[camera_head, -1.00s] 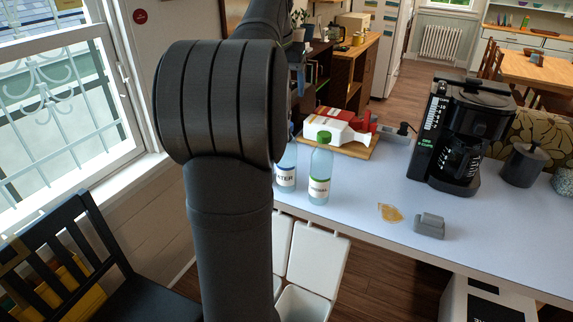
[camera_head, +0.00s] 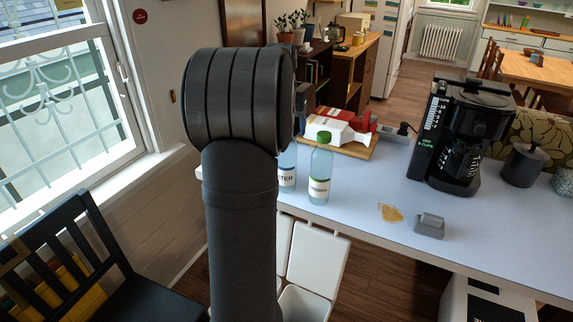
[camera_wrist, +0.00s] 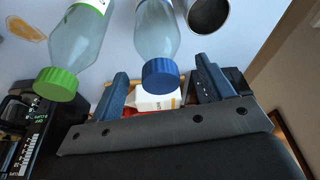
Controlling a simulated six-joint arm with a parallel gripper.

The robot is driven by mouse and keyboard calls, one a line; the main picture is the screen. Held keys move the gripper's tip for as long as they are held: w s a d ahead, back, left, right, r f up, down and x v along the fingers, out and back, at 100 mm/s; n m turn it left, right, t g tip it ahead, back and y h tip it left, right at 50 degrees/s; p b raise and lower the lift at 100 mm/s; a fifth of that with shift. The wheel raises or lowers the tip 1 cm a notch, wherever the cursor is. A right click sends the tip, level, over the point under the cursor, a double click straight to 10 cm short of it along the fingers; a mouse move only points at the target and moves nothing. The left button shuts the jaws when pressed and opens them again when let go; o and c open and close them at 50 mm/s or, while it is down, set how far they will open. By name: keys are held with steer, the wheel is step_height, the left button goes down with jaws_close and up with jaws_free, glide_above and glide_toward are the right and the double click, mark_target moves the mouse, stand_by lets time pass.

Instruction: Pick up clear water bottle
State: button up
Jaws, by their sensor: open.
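The clear water bottle with a blue cap and a "WATER" label stands upright on the counter; in the head view (camera_head: 287,178) my arm hides its left part. In the wrist view the water bottle (camera_wrist: 155,32) points its blue cap between my fingers. A second clear bottle with a green cap (camera_head: 320,172) stands just to its right; in the wrist view this green-capped bottle (camera_wrist: 78,38) is left of my fingers. My gripper (camera_wrist: 161,66) is open, its fingers on either side of the blue cap, with nothing held. In the head view my arm mostly hides the gripper.
A white carton (camera_head: 337,129) lies on a wooden board (camera_head: 352,150) behind the bottles. A coffee maker (camera_head: 462,137) and a grey object (camera_head: 430,225) are to the right. An open metal cup (camera_wrist: 207,14) is beside the water bottle in the wrist view.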

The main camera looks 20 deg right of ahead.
steer(key=shift+x, duration=1.6)
steer(key=c, duration=1.3)
steer(key=shift+r, duration=0.1)
step_height(320, 180, up, 10)
steer(key=shift+f, duration=0.1)
steer(key=o, duration=0.5)
steer(key=c, duration=0.7)
